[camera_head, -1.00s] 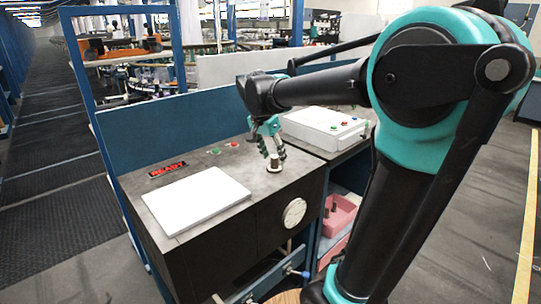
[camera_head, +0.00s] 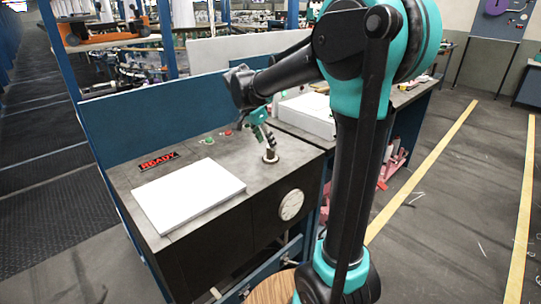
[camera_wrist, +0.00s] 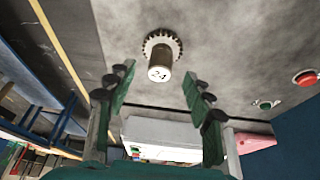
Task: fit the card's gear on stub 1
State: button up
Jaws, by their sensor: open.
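A toothed gear (camera_wrist: 149,37) with a brownish hub marked "24" (camera_wrist: 159,73) shows at the top middle of the wrist view. In the head view, the gear's hub (camera_head: 270,154) stands upright on the grey worktop. My gripper (camera_wrist: 159,77) is open and empty, its green fingers apart on either side below the hub in the wrist view. In the head view, my gripper (camera_head: 266,143) is tilted just above the hub, and I cannot tell whether it touches it. I cannot make out a card or a stub numbered 1.
A white slab (camera_head: 188,195) lies on the worktop (camera_head: 235,160), beside a red READY sign (camera_head: 159,160). Red (camera_wrist: 305,78) and green (camera_wrist: 265,104) buttons are nearby. A white box (camera_head: 308,115) stands behind. A blue panel (camera_head: 150,120) edges the back. A round dial (camera_head: 291,204) is on the front.

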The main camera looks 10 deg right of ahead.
aim_at(271, 153)
jog(key=shift+x, duration=3)
jog(key=shift+w+d+r, duration=0.1)
jog(key=shift+d, duration=0.05)
grip_shut()
